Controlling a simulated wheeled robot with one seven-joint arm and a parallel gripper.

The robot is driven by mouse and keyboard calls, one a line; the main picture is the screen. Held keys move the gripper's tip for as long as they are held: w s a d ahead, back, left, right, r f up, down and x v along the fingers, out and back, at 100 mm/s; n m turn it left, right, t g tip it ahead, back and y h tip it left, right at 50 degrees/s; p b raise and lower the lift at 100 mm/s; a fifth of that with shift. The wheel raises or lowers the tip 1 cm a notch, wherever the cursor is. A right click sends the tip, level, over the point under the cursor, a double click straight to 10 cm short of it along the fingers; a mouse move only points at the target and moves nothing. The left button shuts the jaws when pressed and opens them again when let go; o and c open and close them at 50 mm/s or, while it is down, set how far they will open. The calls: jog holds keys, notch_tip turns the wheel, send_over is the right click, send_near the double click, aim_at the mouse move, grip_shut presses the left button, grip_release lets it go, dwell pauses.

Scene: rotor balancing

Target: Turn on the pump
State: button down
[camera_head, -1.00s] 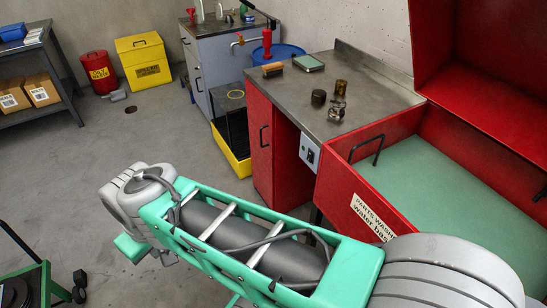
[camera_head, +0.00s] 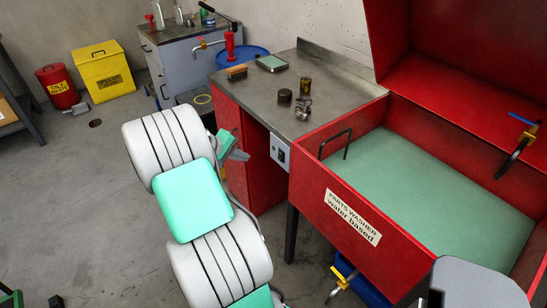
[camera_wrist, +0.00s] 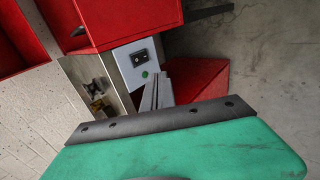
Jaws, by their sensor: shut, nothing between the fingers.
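The red parts washer (camera_head: 312,190) stands at the right with its lid up and pale green liquid inside. A pale grey switch box (camera_head: 280,151) is fixed at its left front end, beside the counter. In the wrist view the box (camera_wrist: 127,72) shows a black switch (camera_wrist: 140,58) and a round green button (camera_wrist: 146,74). My gripper (camera_wrist: 157,92) is shut and empty, its grey fingers pointing toward the box and appearing just below the green button. I cannot tell whether they touch it. In the head view my gripper (camera_head: 236,154) is small, left of the box.
The steel counter (camera_head: 320,85) holds a brush (camera_head: 237,72), a green-topped tray (camera_head: 271,62), dark cylinders and a small metal part. A yellow bin (camera_head: 105,75) and red can (camera_head: 57,86) stand far left. The left floor is mostly clear.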

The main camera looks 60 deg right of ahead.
jog(key=shift+s+d+f, duration=0.1)
jog(key=shift+s+d, duration=0.45)
jog(key=p, duration=0.1)
send_near(279, 159)
notch_tip(279, 159, down, 3)
jog(key=d, duration=0.1)
jog(key=s+d, duration=0.1)
jog(key=s+d+f, duration=0.1)
jog(key=shift+d+f+p, duration=0.1)
jog(key=shift+d+p, duration=0.25)
jog(key=shift+p, duration=0.05)
jog(key=shift+w, duration=0.1)
